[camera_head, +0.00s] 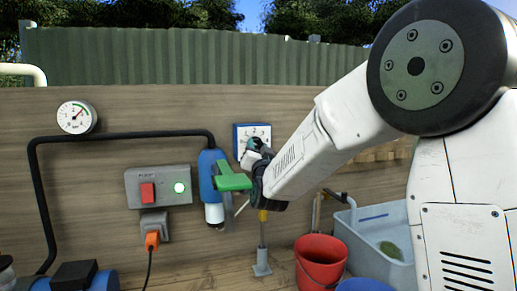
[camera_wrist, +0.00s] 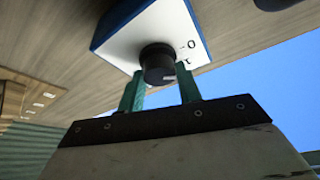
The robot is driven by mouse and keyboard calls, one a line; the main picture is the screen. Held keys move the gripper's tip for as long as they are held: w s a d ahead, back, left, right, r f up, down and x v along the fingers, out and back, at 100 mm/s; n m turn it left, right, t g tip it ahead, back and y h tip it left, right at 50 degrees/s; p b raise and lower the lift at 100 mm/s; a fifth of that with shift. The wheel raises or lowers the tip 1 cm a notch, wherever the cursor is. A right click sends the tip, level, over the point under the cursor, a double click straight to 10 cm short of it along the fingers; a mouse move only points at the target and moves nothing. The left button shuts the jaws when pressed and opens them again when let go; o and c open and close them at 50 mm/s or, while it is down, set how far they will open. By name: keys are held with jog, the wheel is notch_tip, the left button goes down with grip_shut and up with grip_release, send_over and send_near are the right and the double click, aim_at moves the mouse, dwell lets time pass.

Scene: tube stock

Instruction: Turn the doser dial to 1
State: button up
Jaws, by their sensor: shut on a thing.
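The doser (camera_head: 240,131) is a blue box with a white numbered face, fixed to the wooden wall in the head view. In the wrist view the doser face (camera_wrist: 124,45) is seen from close by, with the black round dial (camera_wrist: 158,62) standing out from it. Marks that look like 0 and 1 show to the right of the dial. My gripper (camera_head: 255,145) is at the doser's face. In the wrist view its teal fingers (camera_wrist: 160,78) are shut on the dial, one on each side. I cannot make out the dial's pointer.
A blue cylinder (camera_head: 213,208) with a green part (camera_head: 233,182) is left of my gripper. A switch box (camera_head: 140,197) with a red switch and lit green button, and a gauge (camera_head: 76,117), are farther left. A red bucket (camera_head: 318,265) and grey tub (camera_head: 375,251) stand below right.

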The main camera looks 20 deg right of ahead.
jog(key=shift+r+m+g+h, duration=0.15)
jog(key=shift+m+g+h, duration=0.3)
jog(key=shift+m, duration=0.85)
jog(key=shift+r+m+g+h, duration=0.15)
jog(key=shift+m+h, duration=0.5)
jog(key=shift+m, duration=0.65)
jog(key=o, duration=1)
jog(key=shift+w+f, duration=0.15)
jog(key=shift+f, duration=0.1)
jog(key=v, duration=0.8)
